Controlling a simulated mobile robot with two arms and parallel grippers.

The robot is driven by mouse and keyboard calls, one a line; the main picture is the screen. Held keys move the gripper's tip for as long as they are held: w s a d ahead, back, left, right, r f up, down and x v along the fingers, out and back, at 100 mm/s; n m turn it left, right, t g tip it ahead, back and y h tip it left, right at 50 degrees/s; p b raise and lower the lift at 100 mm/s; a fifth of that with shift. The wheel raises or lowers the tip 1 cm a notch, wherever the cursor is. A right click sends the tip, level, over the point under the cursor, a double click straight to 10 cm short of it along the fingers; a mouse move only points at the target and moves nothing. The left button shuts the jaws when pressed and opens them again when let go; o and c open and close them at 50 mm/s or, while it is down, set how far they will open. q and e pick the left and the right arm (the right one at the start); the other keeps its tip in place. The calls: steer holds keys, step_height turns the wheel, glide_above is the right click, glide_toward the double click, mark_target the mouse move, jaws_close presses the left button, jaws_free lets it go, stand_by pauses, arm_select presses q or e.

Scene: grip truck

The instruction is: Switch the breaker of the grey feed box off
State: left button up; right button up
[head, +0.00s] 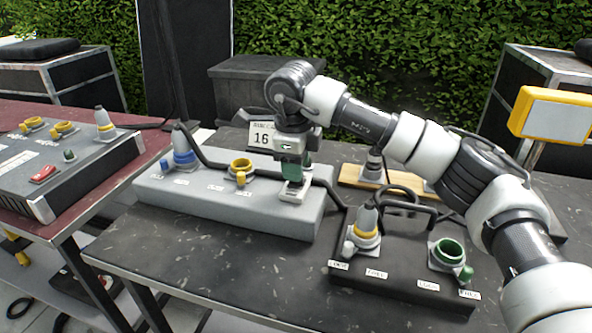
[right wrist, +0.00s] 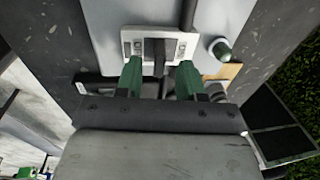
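The grey feed box (head: 230,207) lies on the dark table in the middle of the head view. Its breaker is a pale plate (head: 291,197) at the right end of the box top; in the right wrist view the breaker plate (right wrist: 184,44) has a dark lever in its middle. My right gripper (head: 294,176) is over the breaker from above. In the right wrist view its green fingers (right wrist: 158,80) are apart, one on each side of the dark lever. I cannot tell whether they touch it. My left gripper is not in view.
A blue-collared plug (head: 184,154) and a yellow socket (head: 241,166) are on the grey box. A black box (head: 400,277) with a yellow-collared plug and green socket stands front right. Another box with a red switch (head: 43,174) is left.

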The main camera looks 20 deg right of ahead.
steer(key=shift+f, duration=0.8)
jaws_close()
steer(key=shift+s+a+f+t+h+b, duration=0.15)
steer(key=shift+t+h+b, duration=0.15)
steer(key=shift+t+b, duration=0.25)
steer(key=shift+s+a+f+t+h+b, duration=0.15)
steer(key=shift+t+h+b, duration=0.2)
steer(key=shift+b, duration=0.35)
steer(key=b, duration=0.1)
steer(key=t+h+b, duration=0.1)
steer(key=shift+s+a+t+b, duration=0.1)
steer(key=shift+s+t+b, duration=0.2)
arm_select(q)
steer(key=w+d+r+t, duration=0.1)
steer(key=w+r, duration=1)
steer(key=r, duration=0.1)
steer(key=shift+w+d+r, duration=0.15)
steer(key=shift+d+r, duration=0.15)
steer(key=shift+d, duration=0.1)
arm_select(e)
steer(key=shift+r, duration=0.1)
jaws_free()
